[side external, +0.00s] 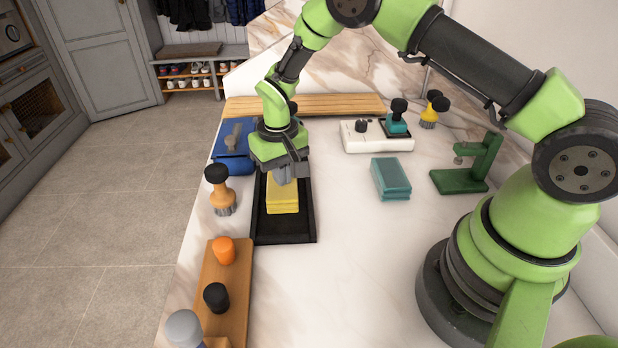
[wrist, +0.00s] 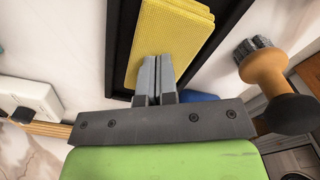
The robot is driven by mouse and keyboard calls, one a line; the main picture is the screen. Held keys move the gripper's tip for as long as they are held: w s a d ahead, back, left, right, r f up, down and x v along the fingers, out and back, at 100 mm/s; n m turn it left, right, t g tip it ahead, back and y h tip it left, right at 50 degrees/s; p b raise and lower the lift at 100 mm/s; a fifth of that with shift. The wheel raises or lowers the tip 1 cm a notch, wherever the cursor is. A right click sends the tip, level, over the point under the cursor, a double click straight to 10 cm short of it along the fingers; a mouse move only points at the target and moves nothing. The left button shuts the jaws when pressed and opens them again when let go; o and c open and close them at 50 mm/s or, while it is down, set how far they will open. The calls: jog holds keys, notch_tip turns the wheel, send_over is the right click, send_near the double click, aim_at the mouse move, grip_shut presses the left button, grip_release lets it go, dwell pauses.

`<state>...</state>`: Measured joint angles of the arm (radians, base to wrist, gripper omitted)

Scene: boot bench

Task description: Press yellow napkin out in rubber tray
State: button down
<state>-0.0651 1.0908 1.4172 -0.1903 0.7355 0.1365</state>
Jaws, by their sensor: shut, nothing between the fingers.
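The yellow napkin (side external: 282,200) looks like a thick folded block and lies in the black rubber tray (side external: 284,238). In the wrist view the napkin (wrist: 170,35) fills much of the width between the walls of the tray (wrist: 115,60). My gripper (side external: 285,178) is shut and points down over the far part of the napkin. In the wrist view the gripper (wrist: 157,60) has its two fingertips together, overlapping the napkin's near end. Nothing is between the fingers. I cannot tell whether the tips touch the napkin. The gripper hides the tray's far end in the side view.
A wooden-handled brush (side external: 221,190) stands close left of the tray. A blue case (side external: 233,145) lies behind it, and a wooden board with knobs (side external: 236,290) in front. A teal block (side external: 391,179), white box (side external: 378,144) and green stand (side external: 468,170) are right. Counter between is clear.

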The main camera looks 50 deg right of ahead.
dwell(0.4)
notch_tip(320, 180, up, 8)
dwell(0.8)
notch_tip(320, 180, up, 9)
jog(key=t, duration=0.2)
send_over(293, 188)
jog(key=s+r+t+y, duration=0.1)
jog(key=s+r+t, duration=0.1)
jog(key=s+r, duration=0.55)
jog(key=s+r+m+t+y, duration=0.1)
jog(key=s+r+t, duration=0.2)
jog(key=s, duration=1)
jog(key=shift+a+r, duration=0.15)
jog(key=shift+a, duration=0.05)
